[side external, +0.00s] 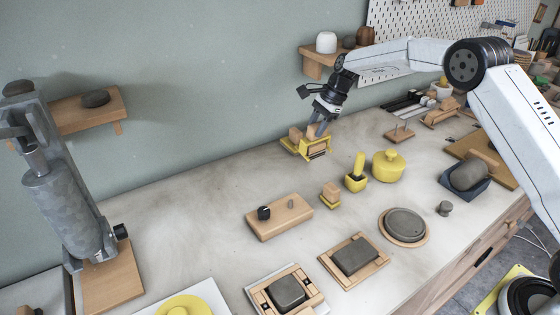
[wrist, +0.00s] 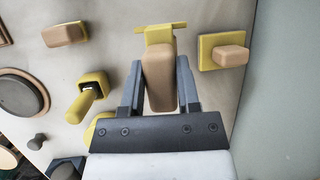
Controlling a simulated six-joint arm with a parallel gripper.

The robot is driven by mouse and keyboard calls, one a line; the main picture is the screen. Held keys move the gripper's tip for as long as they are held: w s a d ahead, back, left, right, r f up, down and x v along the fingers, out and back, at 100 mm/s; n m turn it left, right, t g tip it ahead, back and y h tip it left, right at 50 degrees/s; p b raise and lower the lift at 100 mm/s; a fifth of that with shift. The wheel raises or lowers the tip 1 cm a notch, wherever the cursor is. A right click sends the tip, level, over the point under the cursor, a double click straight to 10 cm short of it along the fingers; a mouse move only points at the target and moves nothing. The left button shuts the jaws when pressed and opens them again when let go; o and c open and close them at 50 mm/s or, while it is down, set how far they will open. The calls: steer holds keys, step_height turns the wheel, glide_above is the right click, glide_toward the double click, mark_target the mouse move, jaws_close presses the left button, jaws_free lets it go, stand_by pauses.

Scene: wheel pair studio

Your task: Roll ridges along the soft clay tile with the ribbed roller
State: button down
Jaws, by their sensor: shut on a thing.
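My gripper (side external: 319,134) is at the back of the table, pointing down. In the wrist view my gripper (wrist: 160,88) is shut on the tan handle of the ribbed roller (wrist: 158,75), with a yellow crosspiece beyond the fingers. In the side view the roller (side external: 318,152) shows yellow and dark parts; I cannot tell whether it touches the table. A grey clay tile (side external: 355,258) lies in a wooden frame at the front. A second grey tile (side external: 288,291) lies to its left on a framed pale board. I cannot tell which is soft. Both are well away from my gripper.
A yellow block with a wooden grip (wrist: 229,54) stands close beside the roller. A similar block (side external: 330,196), a yellow scoop holder (side external: 357,178) and a lidded yellow pot (side external: 388,166) stand toward the middle. A wooden box with a knob (side external: 279,217) lies left of them.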

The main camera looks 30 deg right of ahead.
steer(key=shift+a+r, duration=0.1)
steer(key=s+a+r+n+g+h, duration=0.1)
steer(key=s+a+n+g, duration=0.1)
steer(key=s+n, duration=0.4)
steer(key=s+a+r+n+g+h, duration=0.1)
steer(key=s+n, duration=0.4)
steer(key=s, duration=0.9)
steer(key=s+a+r+n+g+h, duration=0.1)
steer(key=s+a+n+g+h, duration=0.1)
steer(key=s+n, duration=0.4)
steer(key=s+a+g, duration=0.1)
steer(key=s+a, duration=0.1)
steer(key=s, duration=0.3)
steer(key=shift+a+r+n+h, duration=0.2)
steer(key=shift+r+n+h, duration=0.05)
steer(key=shift+n+h, duration=0.05)
steer(key=shift+f, duration=0.15)
step_height(320, 180, down, 5)
steer(key=a, duration=0.7)
steer(key=shift+a, duration=0.3)
steer(key=shift+w, duration=0.1)
steer(key=shift+f, duration=0.9)
stand_by(0.4)
